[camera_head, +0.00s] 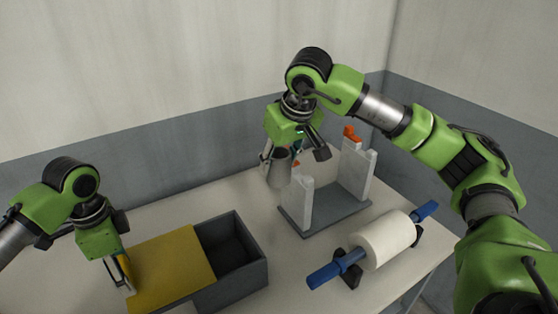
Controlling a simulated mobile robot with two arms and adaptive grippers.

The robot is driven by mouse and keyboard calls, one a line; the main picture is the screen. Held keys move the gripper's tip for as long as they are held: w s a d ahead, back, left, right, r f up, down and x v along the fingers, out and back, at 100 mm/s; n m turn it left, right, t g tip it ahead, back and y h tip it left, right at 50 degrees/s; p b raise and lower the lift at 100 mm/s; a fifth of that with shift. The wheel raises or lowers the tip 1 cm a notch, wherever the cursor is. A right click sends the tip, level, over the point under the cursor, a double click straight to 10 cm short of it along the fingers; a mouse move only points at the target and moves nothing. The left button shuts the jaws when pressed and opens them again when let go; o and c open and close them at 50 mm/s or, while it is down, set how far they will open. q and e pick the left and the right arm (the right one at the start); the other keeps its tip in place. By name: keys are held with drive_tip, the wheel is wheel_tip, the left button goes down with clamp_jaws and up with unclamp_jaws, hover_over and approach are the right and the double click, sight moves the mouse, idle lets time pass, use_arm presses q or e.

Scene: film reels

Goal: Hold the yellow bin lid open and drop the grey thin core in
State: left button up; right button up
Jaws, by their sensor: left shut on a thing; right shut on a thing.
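The bin (261,276) is a dark grey box at the front left of the table. Its flat yellow lid (172,267) lies over the left part, and the right part is uncovered, showing a dark inside. My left gripper (127,278) is shut on the lid at its left edge. My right gripper (292,155) is shut on the grey thin core (278,174), a small cylinder held above the table, behind and to the right of the bin. The fingers partly hide the core.
A white roll (384,240) on a blue shaft (325,275) rests on black supports at the right. Bare table lies between bin and stand.

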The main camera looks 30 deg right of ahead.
drive_tip(key=a+f, duration=0.4)
drive_tip(key=a, duration=0.4)
drive_tip(key=a+f, duration=0.4)
drive_tip(key=a, duration=0.4)
idle(0.9)
drive_tip(key=shift+d+f, duration=0.1)
drive_tip(key=shift+f, duration=0.85)
wheel_tip(320, 180, down, 6)
drive_tip(key=shift+f, duration=0.25)
drive_tip(key=o, duration=1.2)
